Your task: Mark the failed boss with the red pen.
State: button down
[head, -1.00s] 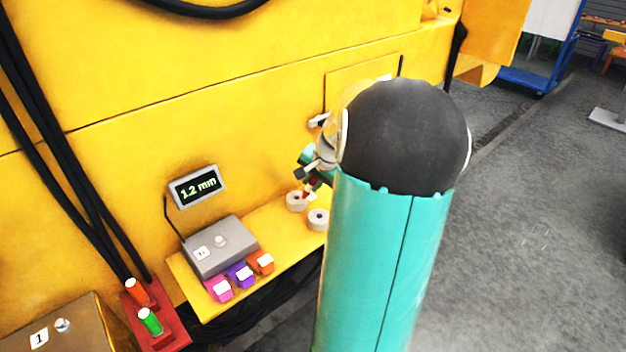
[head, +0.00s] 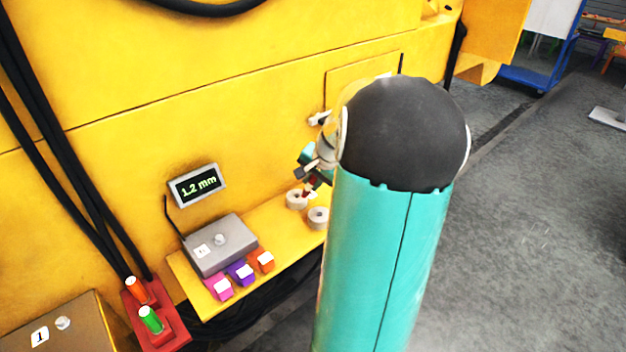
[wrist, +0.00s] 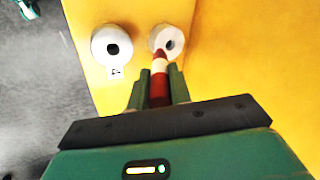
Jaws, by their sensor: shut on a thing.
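My gripper (wrist: 158,88) is shut on the red pen (wrist: 159,88), which has a white band and a red tip. In the wrist view the tip is at the near edge of a pale ring-shaped boss (wrist: 177,33) with a dark hole. I cannot tell whether it touches. A second boss (wrist: 98,42) stands to the left, with a small label beside it. In the head view the two bosses (head: 291,201) (head: 318,224) sit on the yellow ledge, and my gripper (head: 309,186) is over the one nearer the wall. No red mark is visible on either boss.
A display (head: 197,186) on the yellow casting reads 1.2 mm. A grey box (head: 217,249) and pink, purple and orange blocks (head: 241,274) stand on the ledge (head: 203,305). A red holder (head: 165,325) with orange and green pieces is at lower left. Open floor lies right.

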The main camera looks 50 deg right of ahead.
jog(key=shift+w+a+f, duration=0.1)
jog(key=shift+a+f, duration=0.05)
jog(key=shift+a, duration=0.65)
dwell(2.0)
notch_tip(320, 180, up, 6)
dwell(1.2)
